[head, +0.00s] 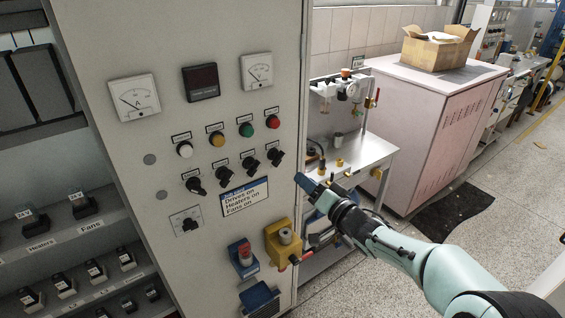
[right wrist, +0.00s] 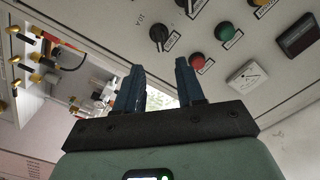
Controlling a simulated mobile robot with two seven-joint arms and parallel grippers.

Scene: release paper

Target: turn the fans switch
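A grey control cabinet (head: 233,110) carries a row of black rotary knobs (head: 224,177); their small labels are too small to read. A black switch (head: 84,207) sits above a label reading "Fans" (head: 90,226) on the left, beside one labelled "Heaters" (head: 35,223). My right gripper (head: 304,181) is near the cabinet's right edge, right of the knobs and apart from them. In the right wrist view its two blue fingers (right wrist: 158,68) are spread with nothing between them, and a black knob (right wrist: 158,37) shows beyond. My left gripper is out of view.
A card (head: 245,197) lists drives, heaters and fans on. Coloured buttons (head: 246,130) sit above the knobs. A yellow box (head: 283,240) and a blue box (head: 243,258) stick out below. A bench (head: 365,150) stands behind my gripper.

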